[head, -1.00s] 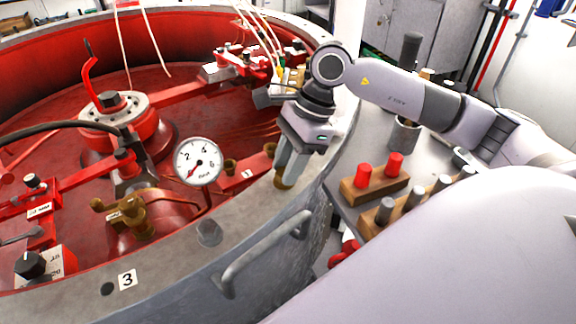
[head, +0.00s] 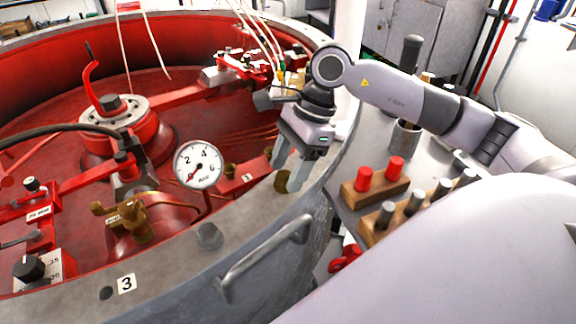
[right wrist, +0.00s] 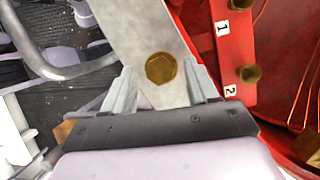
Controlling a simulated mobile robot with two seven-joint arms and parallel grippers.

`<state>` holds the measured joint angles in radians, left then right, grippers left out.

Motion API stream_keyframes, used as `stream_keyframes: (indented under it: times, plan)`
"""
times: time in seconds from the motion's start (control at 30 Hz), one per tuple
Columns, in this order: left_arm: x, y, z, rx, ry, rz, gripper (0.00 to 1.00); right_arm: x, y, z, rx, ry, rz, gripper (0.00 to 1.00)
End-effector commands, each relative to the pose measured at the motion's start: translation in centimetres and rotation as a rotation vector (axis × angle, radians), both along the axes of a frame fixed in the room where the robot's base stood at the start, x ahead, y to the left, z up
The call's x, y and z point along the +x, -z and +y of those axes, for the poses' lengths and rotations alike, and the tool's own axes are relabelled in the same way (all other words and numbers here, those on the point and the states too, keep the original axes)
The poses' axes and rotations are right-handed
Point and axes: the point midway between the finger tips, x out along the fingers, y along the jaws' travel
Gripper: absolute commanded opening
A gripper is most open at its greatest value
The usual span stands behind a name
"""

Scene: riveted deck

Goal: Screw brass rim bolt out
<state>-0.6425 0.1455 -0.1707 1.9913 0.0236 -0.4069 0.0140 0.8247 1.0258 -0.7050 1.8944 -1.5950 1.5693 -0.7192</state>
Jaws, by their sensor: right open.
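The brass rim bolt (head: 283,181) sits on the grey rim (head: 165,262) of the red vessel. In the right wrist view its hexagonal brass head (right wrist: 161,68) shows between and just beyond the fingertips. My right gripper (head: 288,183) is open and points down at the bolt, one finger on each side of it. In the right wrist view the fingers (right wrist: 163,75) stand apart with gaps to the bolt head. I cannot tell how far the bolt stands out of the rim. My left gripper is not in view.
A pressure gauge (head: 197,165) and a brass valve (head: 128,220) stand left of the bolt. A handle (head: 262,258) juts from the vessel's outer wall. Right of the rim, a bench holds wooden blocks with red plugs (head: 380,172) and grey pegs (head: 415,200).

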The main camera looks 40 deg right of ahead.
Motion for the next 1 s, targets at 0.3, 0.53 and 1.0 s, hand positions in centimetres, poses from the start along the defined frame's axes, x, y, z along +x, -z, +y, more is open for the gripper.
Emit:
stream_keyframes:
  times: [0.3, 0.53, 1.0]
  plan:
    - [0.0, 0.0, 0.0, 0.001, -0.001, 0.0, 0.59, -0.2, -4.6, -1.9, -0.001, 0.002, -0.005, 0.59]
    - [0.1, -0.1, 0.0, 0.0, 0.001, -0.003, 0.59, -0.4, -6.3, -2.6, -0.001, 0.001, -0.002, 0.59]
    - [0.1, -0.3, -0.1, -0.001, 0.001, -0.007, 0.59, -0.4, -6.3, -2.6, 0.0, 0.0, -0.001, 0.59]
